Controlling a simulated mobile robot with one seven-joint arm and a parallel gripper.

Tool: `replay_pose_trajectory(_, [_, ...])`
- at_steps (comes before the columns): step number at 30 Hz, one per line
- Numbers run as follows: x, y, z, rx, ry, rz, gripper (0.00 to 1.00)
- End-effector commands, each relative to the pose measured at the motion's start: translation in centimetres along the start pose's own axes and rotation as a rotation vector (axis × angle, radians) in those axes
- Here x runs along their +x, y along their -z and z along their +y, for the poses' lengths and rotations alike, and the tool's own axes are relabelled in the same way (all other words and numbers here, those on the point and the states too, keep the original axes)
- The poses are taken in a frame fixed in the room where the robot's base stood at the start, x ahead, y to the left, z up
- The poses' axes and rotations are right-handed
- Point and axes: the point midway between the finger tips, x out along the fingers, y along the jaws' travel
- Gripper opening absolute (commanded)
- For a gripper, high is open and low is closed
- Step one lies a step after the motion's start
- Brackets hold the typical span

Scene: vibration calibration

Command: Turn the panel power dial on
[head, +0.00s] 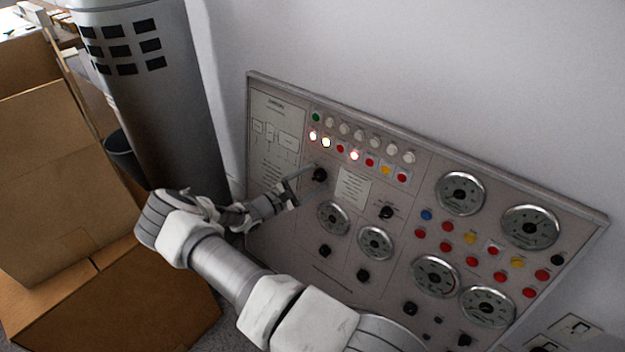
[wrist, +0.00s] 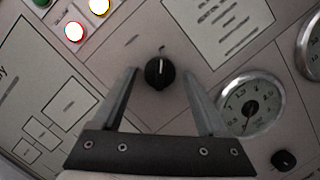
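The control panel (head: 400,200) is a grey board on the wall with lamps, gauges and black dials. A black dial (head: 320,174) sits left of centre, below the lamp rows. In the wrist view this black dial (wrist: 160,73) is round with a pale pointer line near its top. I cannot read its label. My gripper (head: 305,180) is at the panel, and in the wrist view (wrist: 162,78) its two fingers stand open on either side of the dial. Gaps show between the fingers and the dial.
Other black dials (head: 387,212) and round gauges (head: 461,193) lie right of and below my gripper. Several lamps, such as a lit one (head: 326,142), are above it. Cardboard boxes (head: 60,180) and a grey metal cylinder (head: 150,90) stand at the left.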

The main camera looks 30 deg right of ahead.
Motion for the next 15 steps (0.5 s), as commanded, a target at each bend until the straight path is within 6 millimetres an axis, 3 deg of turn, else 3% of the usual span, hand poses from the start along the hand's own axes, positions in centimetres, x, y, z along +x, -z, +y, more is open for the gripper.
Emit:
replay_pose_trajectory(10, [-0.2,-0.1,0.1,-0.001,-0.001,-0.002,0.81])
replay_pose_trajectory(15, [-2.2,-0.1,0.2,-0.001,-0.003,0.0,0.81])
